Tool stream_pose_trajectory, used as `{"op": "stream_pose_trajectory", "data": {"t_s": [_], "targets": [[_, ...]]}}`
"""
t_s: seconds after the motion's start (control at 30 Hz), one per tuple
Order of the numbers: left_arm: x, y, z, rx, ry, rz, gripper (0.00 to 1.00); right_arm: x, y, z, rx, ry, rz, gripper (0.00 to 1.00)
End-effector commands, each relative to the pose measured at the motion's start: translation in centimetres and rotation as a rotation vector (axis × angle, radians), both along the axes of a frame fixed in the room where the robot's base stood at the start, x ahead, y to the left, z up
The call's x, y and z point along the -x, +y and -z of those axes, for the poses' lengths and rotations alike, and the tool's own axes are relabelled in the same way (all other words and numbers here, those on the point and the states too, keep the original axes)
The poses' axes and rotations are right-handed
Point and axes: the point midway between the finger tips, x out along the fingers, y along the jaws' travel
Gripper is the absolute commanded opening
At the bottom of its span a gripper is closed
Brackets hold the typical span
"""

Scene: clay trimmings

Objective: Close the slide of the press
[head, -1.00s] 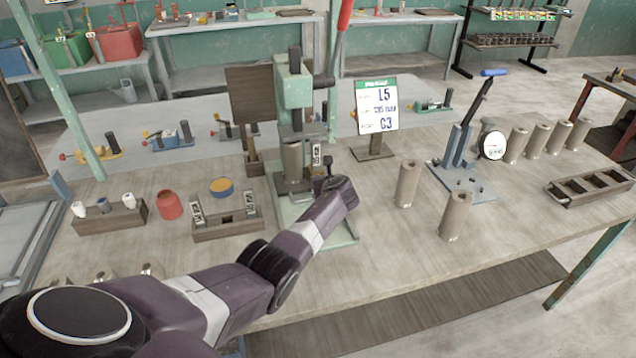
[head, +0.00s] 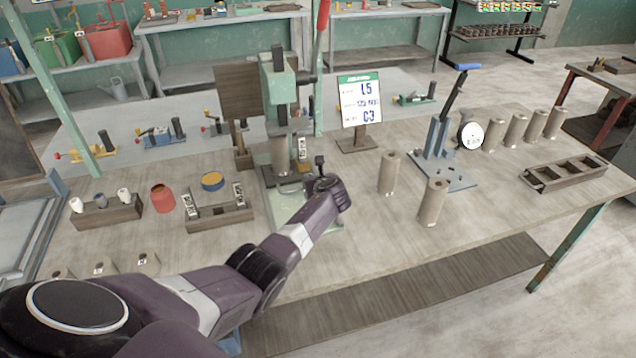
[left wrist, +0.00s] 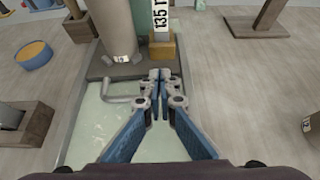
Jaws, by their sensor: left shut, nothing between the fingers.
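The press (head: 277,85) is a pale green frame with a red lever on the bench; it fills the upper left of the left wrist view. On its base (left wrist: 85,125) lies the dark slide plate (left wrist: 97,72), with a bent metal handle (left wrist: 120,99) at its near side. A grey-brown clay cylinder (left wrist: 112,28) stands upright on the plate. A scale marked 135 (left wrist: 160,12) rises from a brass-coloured block (left wrist: 163,47). My left gripper (left wrist: 160,80) has its blue fingers shut, empty, just right of the handle; contact is unclear. My right gripper is not in view.
Two clay cylinders (head: 389,173) stand right of the press, near a blue hand tool (head: 437,150). A sign (head: 360,100) stands behind them. A wooden block holder (head: 219,215) and red jar (head: 162,198) are left.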

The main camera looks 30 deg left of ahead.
Motion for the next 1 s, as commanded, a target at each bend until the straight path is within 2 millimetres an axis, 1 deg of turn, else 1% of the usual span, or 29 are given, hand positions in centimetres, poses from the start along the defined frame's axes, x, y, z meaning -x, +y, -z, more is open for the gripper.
{"op": "stream_pose_trajectory", "data": {"t_s": [0.07,0.17,0.33,0.43,0.7,1.0], "targets": [[0.6,-0.4,-0.4,-0.001,0.004,0.000,0.00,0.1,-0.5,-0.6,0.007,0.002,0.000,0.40],[1.2,-1.2,-0.8,0.001,0.003,-0.001,0.00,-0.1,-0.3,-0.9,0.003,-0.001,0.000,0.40],[2.5,-2.6,-1.8,0.002,0.004,0.000,0.00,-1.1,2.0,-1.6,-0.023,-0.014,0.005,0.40],[3.2,-3.5,-2.3,0.002,0.004,0.000,0.00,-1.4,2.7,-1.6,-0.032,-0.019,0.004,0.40],[4.7,-5.2,-3.6,0.001,0.005,-0.002,0.00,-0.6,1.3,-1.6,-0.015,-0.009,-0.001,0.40],[5.1,-5.7,-3.9,0.002,0.006,-0.002,0.00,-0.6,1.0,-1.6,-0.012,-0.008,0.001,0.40]]}}
